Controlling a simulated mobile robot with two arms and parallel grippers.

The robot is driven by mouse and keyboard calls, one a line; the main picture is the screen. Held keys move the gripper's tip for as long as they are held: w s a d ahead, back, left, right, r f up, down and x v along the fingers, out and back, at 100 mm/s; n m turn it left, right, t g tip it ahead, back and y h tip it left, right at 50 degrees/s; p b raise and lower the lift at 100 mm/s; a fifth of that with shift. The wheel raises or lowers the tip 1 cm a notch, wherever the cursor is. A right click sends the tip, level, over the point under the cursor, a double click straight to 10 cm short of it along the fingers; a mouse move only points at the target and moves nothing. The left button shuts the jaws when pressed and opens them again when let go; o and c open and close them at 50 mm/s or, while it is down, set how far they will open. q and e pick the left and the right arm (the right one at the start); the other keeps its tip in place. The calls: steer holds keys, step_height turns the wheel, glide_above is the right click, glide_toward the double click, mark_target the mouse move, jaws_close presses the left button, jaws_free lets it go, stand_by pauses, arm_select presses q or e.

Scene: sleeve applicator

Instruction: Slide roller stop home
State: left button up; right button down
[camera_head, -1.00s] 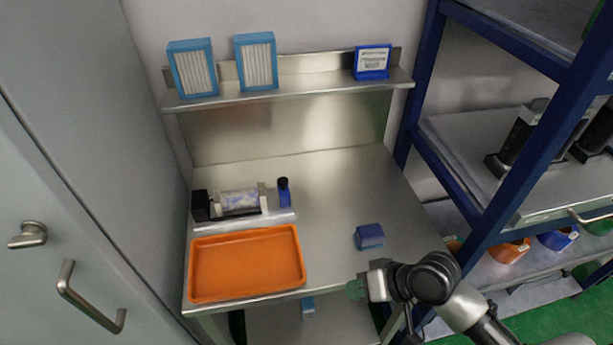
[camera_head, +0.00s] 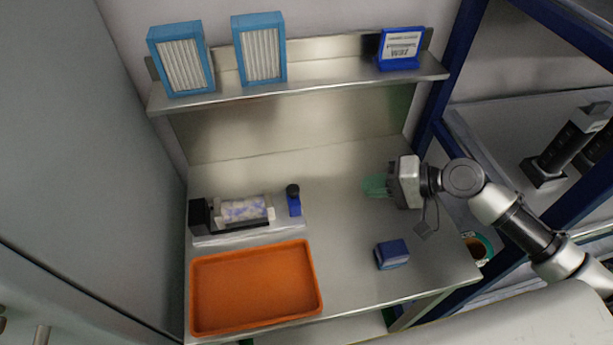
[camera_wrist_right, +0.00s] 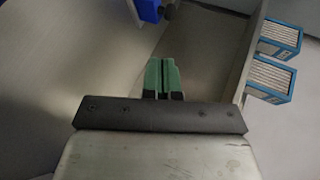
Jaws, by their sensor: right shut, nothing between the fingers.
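The applicator (camera_head: 232,228) stands at the left of the steel table, with a black end block, a roll in a white and purple patterned sleeve (camera_head: 243,209) and a pale base. At its right end stands a blue upright piece with a dark knob (camera_head: 294,203), likely the roller stop; a small gap shows between it and the roll. My right gripper (camera_head: 375,186) is shut and empty, above the back right of the table, well right of the blue piece. Its green fingers (camera_wrist_right: 162,76) show together in the right wrist view, with the blue piece (camera_wrist_right: 149,10) at the top edge.
An orange tray (camera_head: 194,297) lies in front of the applicator. A blue block (camera_head: 392,255) sits at the front right. The back shelf (camera_head: 330,82) holds two blue-framed filters (camera_head: 259,50) and a label stand (camera_head: 399,48). The table's middle is clear.

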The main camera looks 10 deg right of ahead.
steer(key=p, duration=0.3)
glide_toward(293, 198)
steer(key=w+a, duration=0.1)
steer(key=a+p, duration=0.1)
steer(key=w+a, duration=0.1)
steer(key=shift+w+a+f+p, duration=0.35)
steer(key=shift+w+a+p, duration=0.05)
arm_select(q)
steer(key=shift+s+r, duration=0.4)
steer(key=shift+r, duration=0.4)
steer(key=shift+s+r, duration=0.35)
steer(key=shift+r, duration=0.45)
steer(key=shift+s+r, duration=0.4)
steer(key=shift+r, duration=0.4)
arm_select(e)
steer(key=shift+w+a+f, duration=0.15)
steer(key=shift+a+f, duration=0.1)
steer(key=shift+a, duration=0.1)
arm_select(q)
steer(key=shift+a, duration=0.15)
